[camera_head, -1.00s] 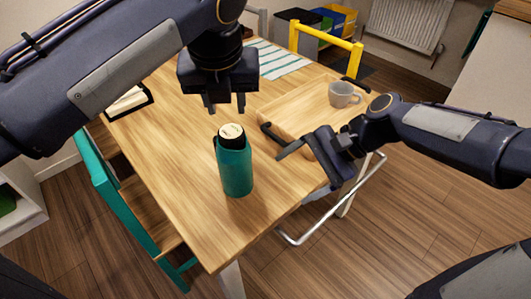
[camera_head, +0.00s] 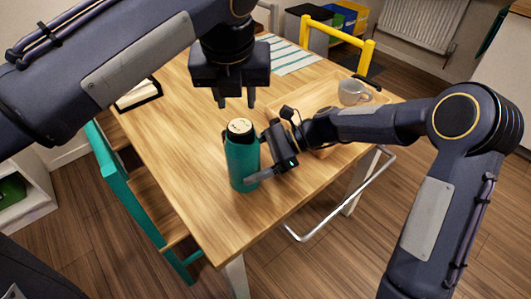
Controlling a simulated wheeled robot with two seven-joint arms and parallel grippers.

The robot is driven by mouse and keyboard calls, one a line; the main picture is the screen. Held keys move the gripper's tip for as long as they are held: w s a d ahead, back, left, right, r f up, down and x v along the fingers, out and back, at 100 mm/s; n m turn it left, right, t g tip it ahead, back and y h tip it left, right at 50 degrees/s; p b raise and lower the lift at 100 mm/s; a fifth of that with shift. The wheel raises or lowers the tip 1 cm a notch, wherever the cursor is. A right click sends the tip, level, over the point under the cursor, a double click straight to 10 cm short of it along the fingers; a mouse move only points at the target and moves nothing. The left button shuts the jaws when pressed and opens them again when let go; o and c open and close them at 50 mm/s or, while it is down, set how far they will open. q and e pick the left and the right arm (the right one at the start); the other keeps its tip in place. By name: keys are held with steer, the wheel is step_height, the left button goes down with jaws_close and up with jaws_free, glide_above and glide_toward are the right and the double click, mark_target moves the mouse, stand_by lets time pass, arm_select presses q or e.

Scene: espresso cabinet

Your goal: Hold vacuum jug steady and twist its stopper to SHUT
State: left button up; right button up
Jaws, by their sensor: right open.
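The teal vacuum jug (camera_head: 241,165) stands upright on the wooden table (camera_head: 180,150). Its black-rimmed stopper (camera_head: 240,126) has a pale top with markings too small to read. My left gripper (camera_head: 237,103) is open and empty, pointing down just above and behind the stopper in the head view, apart from it. My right gripper (camera_head: 256,158) is open at the jug's right side. One finger reaches across the front of the jug's lower body; the other is partly hidden. I cannot tell whether the fingers touch the jug.
A wooden tray (camera_head: 285,103) with a grey mug (camera_head: 354,92) lies right of the jug, partly behind my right arm. A striped cloth (camera_head: 290,57) lies at the back. A teal chair (camera_head: 120,185) and a yellow chair (camera_head: 340,36) stand at the table. The table's front left is clear.

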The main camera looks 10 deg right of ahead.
steer(key=shift+x, duration=0.85)
steer(key=shift+c, duration=0.5)
